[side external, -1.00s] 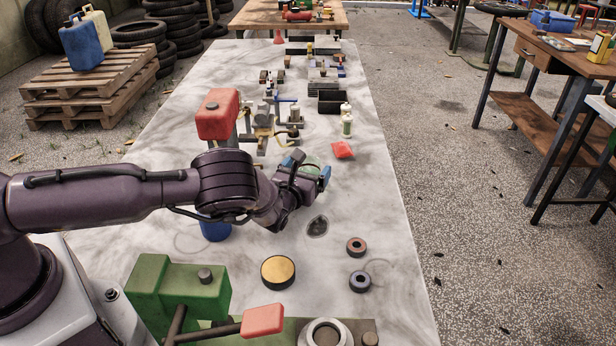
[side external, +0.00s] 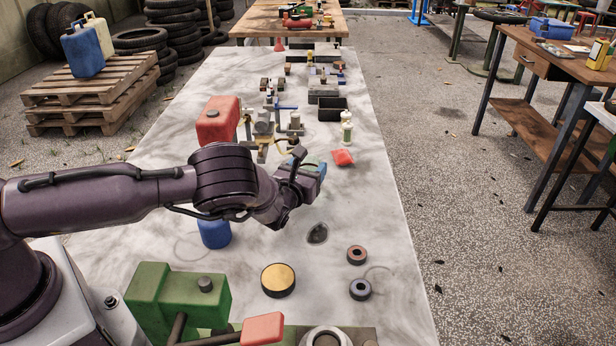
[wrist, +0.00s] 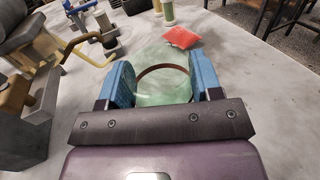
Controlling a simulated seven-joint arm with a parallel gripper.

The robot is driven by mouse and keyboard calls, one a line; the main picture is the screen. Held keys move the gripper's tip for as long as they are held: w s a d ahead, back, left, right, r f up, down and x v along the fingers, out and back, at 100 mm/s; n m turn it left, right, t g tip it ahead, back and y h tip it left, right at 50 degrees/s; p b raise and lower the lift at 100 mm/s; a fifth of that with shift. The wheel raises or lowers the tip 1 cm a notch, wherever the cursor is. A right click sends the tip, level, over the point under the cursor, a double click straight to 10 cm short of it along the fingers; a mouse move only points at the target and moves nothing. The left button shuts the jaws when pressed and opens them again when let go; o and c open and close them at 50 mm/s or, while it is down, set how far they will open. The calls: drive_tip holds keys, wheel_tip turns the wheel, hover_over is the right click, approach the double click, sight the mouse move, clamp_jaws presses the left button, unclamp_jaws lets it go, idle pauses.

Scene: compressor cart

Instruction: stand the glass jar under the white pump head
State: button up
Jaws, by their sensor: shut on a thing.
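The glass jar (wrist: 163,84) is clear and greenish, with a brown ring around it, in the wrist view. My gripper (wrist: 163,74) is shut on it, one blue finger pad on each side. In the side view my gripper (side external: 313,165) is at mid-table, turned away from the camera, and hides most of the jar. I cannot tell there whether the jar touches the table. I cannot make out the white pump head for certain; a slim bottle with a white top (side external: 346,128) stands beyond my gripper.
A red packet (side external: 342,157) lies just beyond my gripper. Pipe fittings and valves (side external: 272,125) crowd the table to the left, near a red block (side external: 218,120). A blue can (side external: 214,232), a gold-topped disc (side external: 278,280) and two rings (side external: 357,255) are nearer. The right table strip is mostly clear.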

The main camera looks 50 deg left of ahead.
wheel_tip(320, 180, up, 7)
drive_tip(key=s+d+r+n+g+y, duration=0.2)
drive_tip(key=s+d+n+g+y, duration=0.3)
drive_tip(key=d, duration=0.5)
drive_tip(key=s+a+f+n+g+y, duration=0.2)
drive_tip(key=s+n+g+y, duration=0.25)
drive_tip(key=s, duration=0.35)
drive_tip(key=f, duration=0.9)
drive_tip(key=shift+w+d, duration=0.1)
drive_tip(key=shift+d, duration=0.1)
drive_tip(key=shift+f, duration=0.15)
drive_tip(key=o, duration=1)
